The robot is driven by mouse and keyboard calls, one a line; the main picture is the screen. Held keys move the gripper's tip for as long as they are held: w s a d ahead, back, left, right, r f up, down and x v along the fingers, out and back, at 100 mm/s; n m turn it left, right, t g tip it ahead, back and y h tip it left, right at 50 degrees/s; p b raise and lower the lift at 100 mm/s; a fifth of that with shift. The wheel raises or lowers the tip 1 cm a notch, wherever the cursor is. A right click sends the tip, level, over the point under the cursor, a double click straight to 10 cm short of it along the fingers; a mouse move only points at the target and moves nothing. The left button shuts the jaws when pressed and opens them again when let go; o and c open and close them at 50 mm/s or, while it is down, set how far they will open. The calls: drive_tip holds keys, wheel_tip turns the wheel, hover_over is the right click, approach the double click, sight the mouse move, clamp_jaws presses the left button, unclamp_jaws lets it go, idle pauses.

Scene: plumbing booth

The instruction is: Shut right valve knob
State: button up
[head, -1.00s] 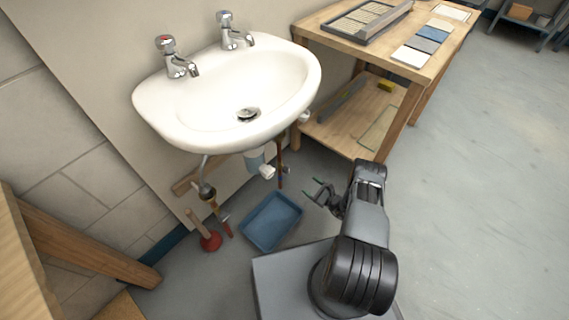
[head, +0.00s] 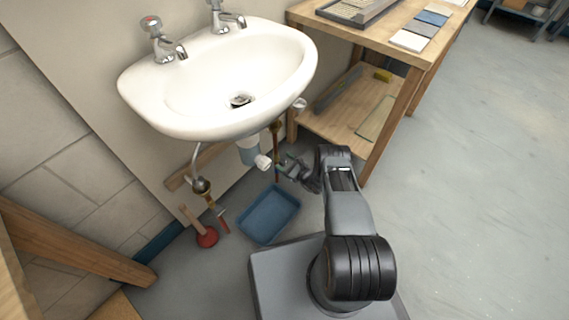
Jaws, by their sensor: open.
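The right supply pipe (head: 277,140) is a thin brown pipe under the right side of the white sink (head: 215,85). The right valve knob at its lower end is mostly hidden by my gripper, so I cannot tell how it is turned. My gripper (head: 284,172) is open at the lower end of this pipe, under the sink. It is too small in view to tell whether the fingers are around the knob, touching it or just beside it.
A blue tray (head: 268,214) lies on the floor below. The white-ended drain trap (head: 262,162) hangs left of my gripper. A wooden bench (head: 374,150) is close on the right.

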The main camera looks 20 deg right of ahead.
drive_tip(key=shift+c, duration=0.5)
drive_tip(key=c, duration=0.8)
drive_tip(key=shift+f+b, duration=0.1)
drive_tip(key=shift+b, duration=0.2)
drive_tip(key=m+b, duration=0.2)
drive_tip(key=m, duration=0.1)
drive_tip(key=shift+w+f, duration=0.1)
drive_tip(key=m+b, duration=0.3)
drive_tip(key=m, duration=0.2)
drive_tip(key=shift+d+m, duration=0.1)
drive_tip(key=shift+m, duration=0.3)
drive_tip(key=m, duration=0.4)
drive_tip(key=shift+m, duration=2.5)
